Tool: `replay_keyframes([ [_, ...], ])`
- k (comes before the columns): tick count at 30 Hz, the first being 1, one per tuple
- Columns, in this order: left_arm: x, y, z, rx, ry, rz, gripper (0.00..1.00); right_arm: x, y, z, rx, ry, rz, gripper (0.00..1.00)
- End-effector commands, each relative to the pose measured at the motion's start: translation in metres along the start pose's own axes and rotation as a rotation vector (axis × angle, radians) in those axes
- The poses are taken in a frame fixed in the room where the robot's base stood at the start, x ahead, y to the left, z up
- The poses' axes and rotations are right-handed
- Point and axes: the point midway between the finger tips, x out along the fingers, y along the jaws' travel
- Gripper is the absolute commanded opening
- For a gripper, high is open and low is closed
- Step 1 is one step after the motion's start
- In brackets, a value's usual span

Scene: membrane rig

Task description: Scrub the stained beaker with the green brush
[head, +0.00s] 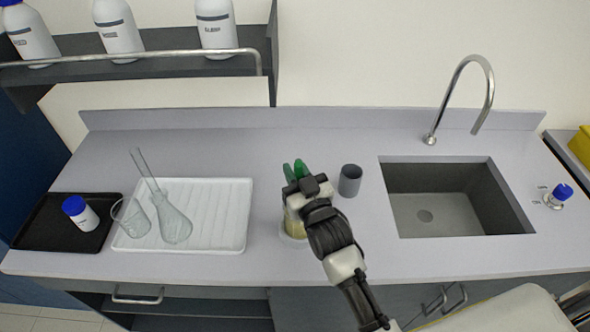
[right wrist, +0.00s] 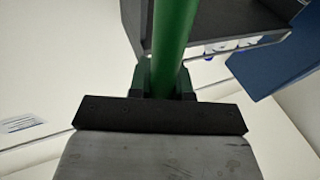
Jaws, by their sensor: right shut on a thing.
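My right gripper (head: 294,174) is shut on the green brush. In the right wrist view the brush's green handle (right wrist: 175,40) runs between the two fingers. In the head view green parts show at the gripper's tip; handle and fingers are hard to tell apart there. The stained beaker (head: 294,226), yellowish-brown inside, stands on the counter directly below and partly behind the gripper. The brush head is hidden, so I cannot tell whether it is inside the beaker or touching it. My left gripper is not in view.
A grey cup (head: 350,181) stands close to the right of the gripper. The sink (head: 425,213) lies further right. A white tray (head: 232,238) at left holds a clear beaker (head: 131,217) and a flask (head: 174,225). A black tray (head: 40,238) holds a blue-capped bottle (head: 80,212).

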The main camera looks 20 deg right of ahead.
Motion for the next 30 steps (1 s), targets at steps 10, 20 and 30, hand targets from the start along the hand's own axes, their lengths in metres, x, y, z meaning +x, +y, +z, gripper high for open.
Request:
replay_keyframes([
  [10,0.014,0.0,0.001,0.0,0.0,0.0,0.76,-0.003,-0.001,0.019,0.0,-0.001,0.0,0.0],
  [20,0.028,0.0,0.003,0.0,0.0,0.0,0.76,-0.007,-0.002,0.04,0.0,0.0,0.0,0.0],
  [30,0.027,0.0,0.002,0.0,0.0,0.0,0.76,-0.007,-0.002,0.04,0.0,0.0,0.0,0.0],
])
